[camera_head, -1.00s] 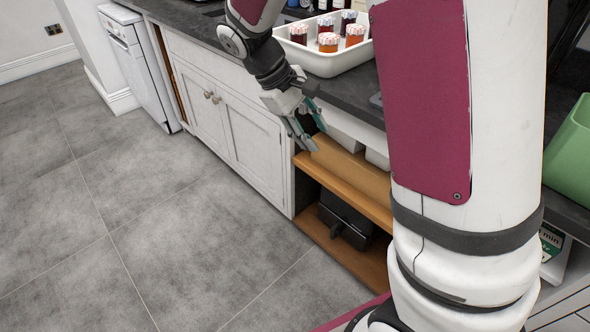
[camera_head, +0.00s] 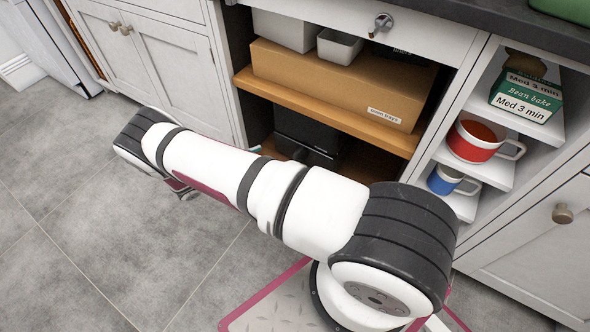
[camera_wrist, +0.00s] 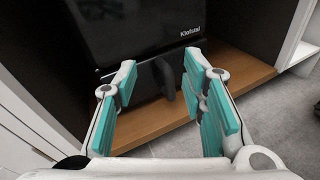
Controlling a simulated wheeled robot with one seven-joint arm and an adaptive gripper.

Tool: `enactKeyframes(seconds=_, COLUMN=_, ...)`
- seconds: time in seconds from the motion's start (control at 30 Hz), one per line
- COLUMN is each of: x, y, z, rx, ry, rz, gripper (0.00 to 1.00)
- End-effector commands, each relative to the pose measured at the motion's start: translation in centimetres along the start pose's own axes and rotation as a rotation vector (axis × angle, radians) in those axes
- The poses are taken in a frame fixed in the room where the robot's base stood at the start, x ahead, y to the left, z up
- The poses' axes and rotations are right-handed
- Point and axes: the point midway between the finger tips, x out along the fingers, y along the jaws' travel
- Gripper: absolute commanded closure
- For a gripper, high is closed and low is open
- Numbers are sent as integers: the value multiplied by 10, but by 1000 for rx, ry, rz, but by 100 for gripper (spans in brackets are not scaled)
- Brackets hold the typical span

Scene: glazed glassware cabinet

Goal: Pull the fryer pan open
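The fryer is a glossy black box (camera_head: 300,130) on the lower shelf of the open cabinet bay. In the wrist view its dark front (camera_wrist: 140,35) carries a light brand name. The pan's black upright handle (camera_wrist: 167,82) sticks out low on the front. My gripper (camera_wrist: 160,72) is open, its teal-padded fingers apart on the left and right of the handle in the picture. I cannot tell whether either finger touches it. In the head view my arm hides most of the gripper; only a small teal bit shows beside the fryer. The pan looks closed.
A long cardboard box (camera_head: 330,82) sits on the wooden shelf (camera_head: 300,101) above the fryer. A cabinet side wall (camera_wrist: 265,25) stands close to the right of the gripper. A red mug (camera_head: 478,140) and blue mug (camera_head: 440,182) occupy cubbies at right. Grey floor lies open in front.

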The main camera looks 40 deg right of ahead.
Motion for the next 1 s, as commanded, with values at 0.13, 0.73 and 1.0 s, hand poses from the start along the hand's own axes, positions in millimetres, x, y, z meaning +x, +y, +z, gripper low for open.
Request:
enactKeyframes(seconds=0.13, x=19, y=-28, z=-74, rx=-100, ry=-77, rz=106, gripper=62)
enactKeyframes(seconds=0.73, x=74, y=-44, z=-120, rx=-183, ry=-144, rz=204, gripper=62)
enactKeyframes(seconds=1.0, x=126, y=-33, z=-114, rx=-182, ry=-143, rz=205, gripper=62)
